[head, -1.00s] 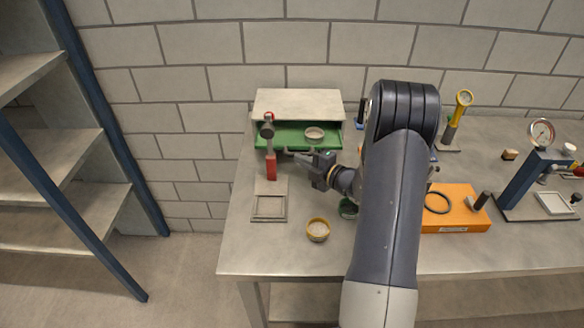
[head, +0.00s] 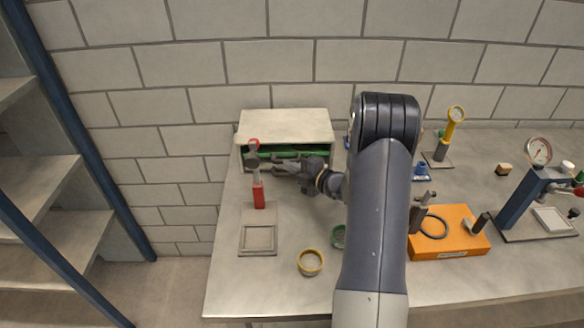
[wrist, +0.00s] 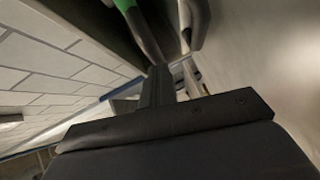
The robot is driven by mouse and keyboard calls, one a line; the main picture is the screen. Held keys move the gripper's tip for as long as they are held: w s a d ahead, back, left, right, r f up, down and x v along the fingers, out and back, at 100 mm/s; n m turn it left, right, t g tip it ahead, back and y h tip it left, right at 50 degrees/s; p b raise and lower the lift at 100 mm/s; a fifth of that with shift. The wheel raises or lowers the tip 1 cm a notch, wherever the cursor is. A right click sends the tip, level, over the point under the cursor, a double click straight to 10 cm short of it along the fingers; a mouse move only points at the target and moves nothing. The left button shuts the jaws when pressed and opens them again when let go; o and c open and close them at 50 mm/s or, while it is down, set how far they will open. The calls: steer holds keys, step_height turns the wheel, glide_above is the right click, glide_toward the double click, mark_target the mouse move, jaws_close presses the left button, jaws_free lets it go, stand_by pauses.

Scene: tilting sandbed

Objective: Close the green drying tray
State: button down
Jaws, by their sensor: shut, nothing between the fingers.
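The green drying tray (head: 310,153) shows only as a thin green strip at the front opening of the pale box-shaped housing (head: 284,125). The dish on it is out of sight under the housing top. My gripper (head: 274,163) is shut and empty, pointing left just in front of the tray front. Whether it touches the tray I cannot tell. In the wrist view a green edge (wrist: 126,4) shows at the top, close to the fingers. My gripper hides part of the tray front.
A yellow-rimmed bowl (head: 310,262) and a green-rimmed cup (head: 338,237) stand in front. An orange block (head: 452,245) lies right of my arm.

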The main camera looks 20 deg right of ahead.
step_height(320, 180, up, 10)
steer(key=shift+b, duration=0.3)
steer(key=shift+f, duration=0.15)
steer(key=shift+w+f, duration=0.15)
steer(key=shift+f, duration=2.05)
steer(key=shift+w+f, duration=0.1)
steer(key=shift+f, duration=2.05)
steer(key=shift+f, duration=0.1)
